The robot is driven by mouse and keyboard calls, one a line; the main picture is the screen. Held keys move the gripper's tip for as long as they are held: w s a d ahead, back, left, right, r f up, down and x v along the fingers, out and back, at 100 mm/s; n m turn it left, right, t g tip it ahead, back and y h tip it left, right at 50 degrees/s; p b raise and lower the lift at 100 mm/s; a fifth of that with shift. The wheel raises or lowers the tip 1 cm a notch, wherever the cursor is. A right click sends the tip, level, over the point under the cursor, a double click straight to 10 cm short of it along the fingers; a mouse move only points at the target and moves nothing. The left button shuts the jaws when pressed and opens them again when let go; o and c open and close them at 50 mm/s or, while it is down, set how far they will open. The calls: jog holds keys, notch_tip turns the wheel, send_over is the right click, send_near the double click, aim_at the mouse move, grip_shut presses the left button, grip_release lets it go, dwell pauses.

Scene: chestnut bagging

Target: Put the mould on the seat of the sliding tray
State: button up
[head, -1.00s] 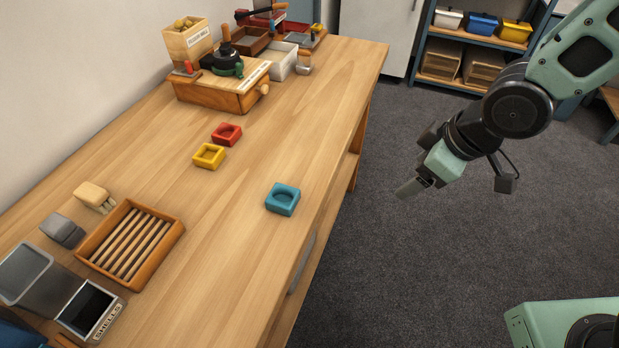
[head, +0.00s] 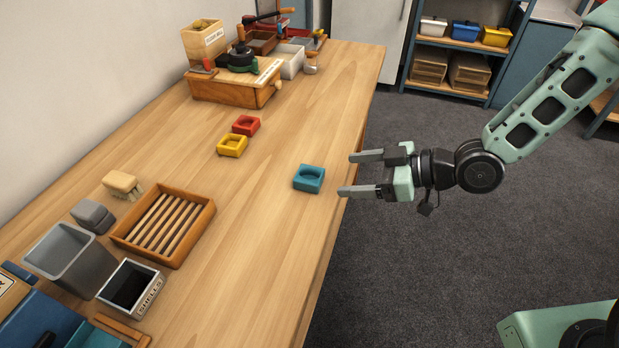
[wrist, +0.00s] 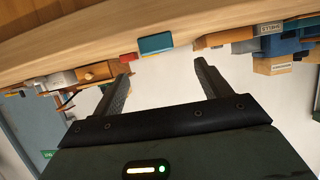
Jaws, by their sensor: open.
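A teal mould (head: 309,179), a square block with a round hollow, lies on the bench near its right edge. A yellow mould (head: 232,146) and a red mould (head: 246,125) lie further back to the left. My gripper (head: 346,174) is open and empty beside the bench's right edge, its fingers pointing left at the teal mould with a gap between. In the wrist view the picture is turned over; the teal mould (wrist: 155,43) shows just beyond and between the fingertips. I cannot make out for sure which part is the sliding tray or its seat.
A slatted wooden tray (head: 204,222), a grey bin (head: 66,262) and a box marked SHELLS (head: 147,299) fill the front left. The middle of the bench is clear.

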aim_at(308, 173)
jog(key=p+x, duration=0.1)
jog(key=x, duration=0.8)
jog(key=shift+w+r, duration=0.1)
jog(key=shift+w, duration=0.1)
jog(key=c, duration=1.2)
jog(key=shift+r, duration=0.15)
